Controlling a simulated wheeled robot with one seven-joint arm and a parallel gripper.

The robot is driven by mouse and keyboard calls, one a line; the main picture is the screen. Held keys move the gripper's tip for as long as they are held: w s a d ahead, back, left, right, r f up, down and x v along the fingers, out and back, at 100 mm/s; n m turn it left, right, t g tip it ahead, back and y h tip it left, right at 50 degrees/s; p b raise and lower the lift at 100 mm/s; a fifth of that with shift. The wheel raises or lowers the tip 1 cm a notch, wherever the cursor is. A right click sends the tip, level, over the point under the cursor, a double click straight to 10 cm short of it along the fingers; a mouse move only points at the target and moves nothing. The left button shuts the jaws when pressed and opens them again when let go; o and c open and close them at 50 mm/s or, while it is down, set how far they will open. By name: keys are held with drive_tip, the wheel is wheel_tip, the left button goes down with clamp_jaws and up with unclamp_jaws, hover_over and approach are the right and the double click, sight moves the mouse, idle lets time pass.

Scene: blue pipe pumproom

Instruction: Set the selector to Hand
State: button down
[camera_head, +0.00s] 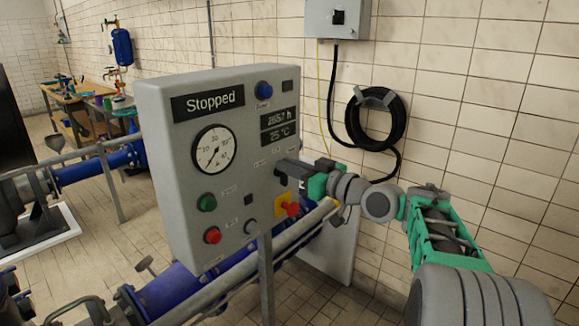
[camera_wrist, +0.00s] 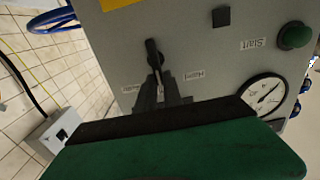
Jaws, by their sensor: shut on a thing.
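The grey control panel (camera_head: 220,120) carries the selector, a small black knob (camera_wrist: 153,52) seen in the wrist view. Small labels stand on both sides of it; the image is turned and they are hard to read. My gripper (camera_head: 283,173) reaches the panel face from the right in the head view and hides the selector there. In the wrist view my gripper (camera_wrist: 160,90) has its dark fingers close together on the knob, whose upper end shows beyond them. The exact pointing of the knob is hard to tell. The display (camera_head: 208,102) reads "Stopped".
A red emergency stop on yellow (camera_head: 287,207) sits just below my gripper. A green button (camera_head: 206,202), a red button (camera_head: 212,236) and a gauge (camera_head: 212,149) are on the left of the panel. Blue pipes (camera_head: 180,290) run below. The tiled wall is at right.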

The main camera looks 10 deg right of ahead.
drive_tip(key=shift+f+b, duration=0.2)
drive_tip(key=shift+b, duration=0.6)
drive_tip(key=n+b, duration=0.1)
drive_tip(key=b, duration=0.2)
drive_tip(key=n+b, duration=0.1)
drive_tip(key=b, duration=0.1)
drive_tip(key=f+n+b, duration=0.1)
drive_tip(key=b, duration=0.2)
drive_tip(key=shift+s+a+n+b, duration=0.3)
drive_tip(key=shift+a, duration=0.1)
drive_tip(key=n+b, duration=0.1)
drive_tip(key=b, duration=0.1)
drive_tip(key=n+b, duration=0.2)
drive_tip(key=b, duration=0.1)
drive_tip(key=shift+s+a+r, duration=0.1)
drive_tip(key=shift+s+a, duration=0.05)
drive_tip(key=shift+a, duration=0.1)
drive_tip(key=b, duration=0.1)
drive_tip(key=n+b, duration=0.1)
drive_tip(key=b, duration=0.1)
drive_tip(key=shift+s+a+r+n, duration=0.1)
drive_tip(key=shift+a+n, duration=0.05)
drive_tip(key=shift+n, duration=0.15)
drive_tip(key=shift+r, duration=0.1)
drive_tip(key=c, duration=1.5)
unclamp_jaws()
drive_tip(key=shift+s, duration=0.1)
